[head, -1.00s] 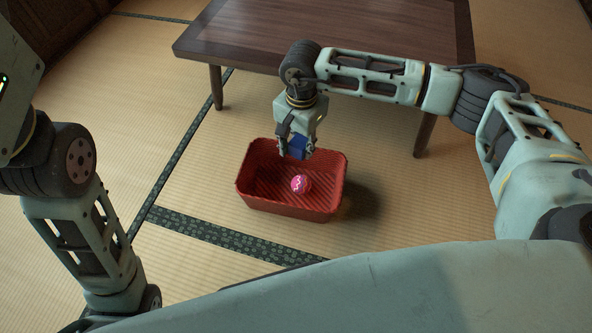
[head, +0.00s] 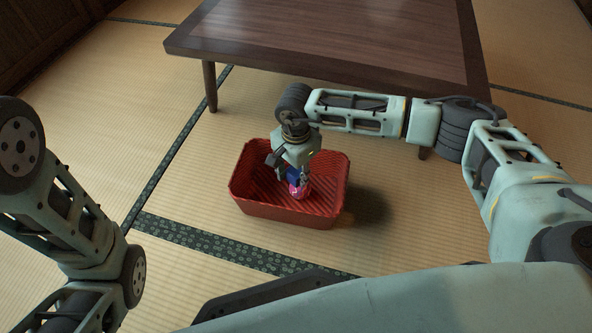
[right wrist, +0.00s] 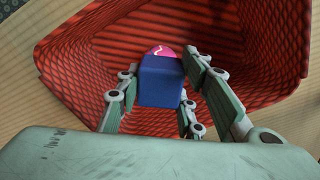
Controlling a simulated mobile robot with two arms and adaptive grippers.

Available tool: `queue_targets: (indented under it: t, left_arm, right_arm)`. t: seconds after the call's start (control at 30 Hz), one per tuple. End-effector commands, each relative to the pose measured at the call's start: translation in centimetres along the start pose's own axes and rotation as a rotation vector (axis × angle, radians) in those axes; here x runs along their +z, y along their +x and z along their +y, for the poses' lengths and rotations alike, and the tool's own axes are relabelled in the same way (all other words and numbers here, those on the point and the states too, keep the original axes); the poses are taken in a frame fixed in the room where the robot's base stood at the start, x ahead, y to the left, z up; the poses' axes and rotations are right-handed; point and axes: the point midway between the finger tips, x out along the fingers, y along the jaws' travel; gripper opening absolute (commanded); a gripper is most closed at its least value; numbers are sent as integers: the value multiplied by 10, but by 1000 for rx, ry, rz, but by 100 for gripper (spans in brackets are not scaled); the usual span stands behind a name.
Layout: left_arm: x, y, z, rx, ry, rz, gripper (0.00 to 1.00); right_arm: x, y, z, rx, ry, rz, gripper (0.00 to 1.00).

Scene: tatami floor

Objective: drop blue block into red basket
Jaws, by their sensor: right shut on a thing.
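The blue block (head: 293,176) is held in my right gripper (head: 290,180), inside the opening of the red basket (head: 287,209). In the right wrist view the blue block (right wrist: 161,82) sits between the fingers, with the basket's ribbed red inside (right wrist: 82,72) around it. I cannot tell whether the block touches the basket floor. My left arm shows at the left of the head view, but its gripper is out of view.
A pink ball with a pale zigzag (head: 299,190) lies in the basket, close beside the block and partly hidden. A dark wooden table (head: 330,45) stands behind the basket. Tatami floor (head: 190,210) is clear left of the basket.

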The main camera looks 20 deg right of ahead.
Motion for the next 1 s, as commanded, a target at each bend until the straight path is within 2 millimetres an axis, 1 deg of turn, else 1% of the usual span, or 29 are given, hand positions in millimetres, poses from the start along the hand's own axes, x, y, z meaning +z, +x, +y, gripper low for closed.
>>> queue_targets:
  t: [0.27, 0.3, 0.53, 0.87, 0.97, 1.0]
  left_arm:
    - [0, -1, 0, 0, 0, 1, 68]
    - [0, -1, 0, 0, 0, 1, 68]
    - [0, -1, 0, 1, 0, 1, 68]
    - [1, -2, -1, -2, 0, -5, 68]
    - [1, -1, 0, -2, 0, -4, 68]
    - [1, -1, 0, -2, 0, -4, 68]
  right_arm:
    - [0, 1, 0, -1, 0, 0, 9]
    - [0, 1, 0, 0, 0, 0, 36]
    - [0, 1, 0, 0, 0, -1, 56]
    - [0, 0, 0, 0, 0, 0, 56]
    - [0, -9, -1, -3, 0, -1, 56]
    - [0, -14, -1, -3, 0, -1, 56]
